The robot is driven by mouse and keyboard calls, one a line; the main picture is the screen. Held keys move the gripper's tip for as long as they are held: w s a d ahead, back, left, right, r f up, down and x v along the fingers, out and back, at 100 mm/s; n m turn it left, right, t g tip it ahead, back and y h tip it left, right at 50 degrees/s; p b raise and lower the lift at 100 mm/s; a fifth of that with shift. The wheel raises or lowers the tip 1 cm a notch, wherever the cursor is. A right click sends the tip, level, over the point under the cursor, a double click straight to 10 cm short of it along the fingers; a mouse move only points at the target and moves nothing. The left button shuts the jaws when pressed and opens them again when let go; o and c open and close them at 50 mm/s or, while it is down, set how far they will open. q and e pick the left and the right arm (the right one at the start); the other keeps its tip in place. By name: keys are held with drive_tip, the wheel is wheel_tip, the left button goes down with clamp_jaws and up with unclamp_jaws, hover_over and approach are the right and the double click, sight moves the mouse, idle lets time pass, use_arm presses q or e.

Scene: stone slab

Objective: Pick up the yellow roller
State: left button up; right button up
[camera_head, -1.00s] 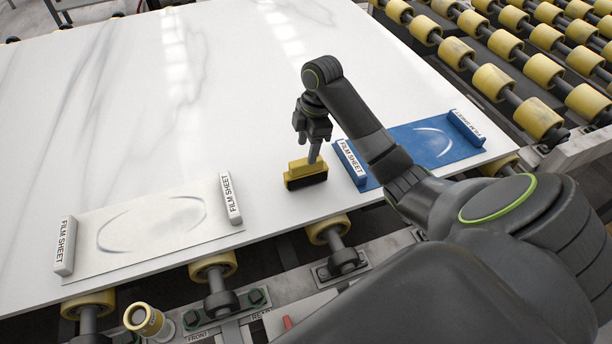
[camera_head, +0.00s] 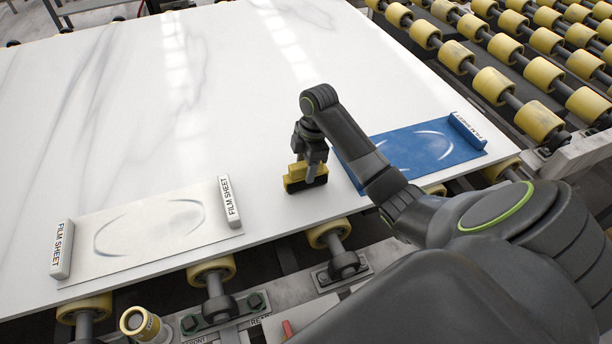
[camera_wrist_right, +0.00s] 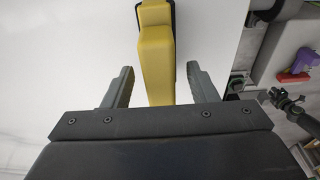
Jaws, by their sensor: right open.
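A yellow block-like tool (camera_head: 296,181) with a dark underside rests on the white slab, near its front edge. In the right wrist view its yellow handle (camera_wrist_right: 155,60) runs between my fingers. My right gripper (camera_head: 312,178) is open over it, pointing down. In the wrist view the two fingers (camera_wrist_right: 159,68) stand on either side of the handle, with gaps showing. A short yellow cylinder (camera_head: 138,321) stands below the slab's front edge at the lower left, away from my gripper. Which of these is the named roller, I cannot tell. My left gripper is not in view.
A pale film sheet (camera_head: 150,232) lies on the slab (camera_head: 110,120) at the left. A blue film sheet (camera_head: 425,148) lies to the right, partly behind my arm. Yellow conveyor rollers (camera_head: 492,85) fill the upper right. The slab's middle and back are clear.

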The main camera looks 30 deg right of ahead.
drive_tip(key=shift+f, duration=0.25)
idle(0.3)
drive_tip(key=c, duration=0.9)
drive_tip(key=shift+r, duration=0.1)
drive_tip(key=shift+c, duration=0.2)
drive_tip(key=shift+r, duration=0.3)
wheel_tip(320, 180, up, 4)
drive_tip(key=shift+w+r, duration=0.1)
drive_tip(key=shift+r, duration=0.05)
wheel_tip(320, 180, up, 4)
drive_tip(key=p, duration=0.3)
drive_tip(key=shift+p, duration=0.3)
drive_tip(key=shift+r+p, duration=0.75)
drive_tip(key=shift+p, duration=0.1)
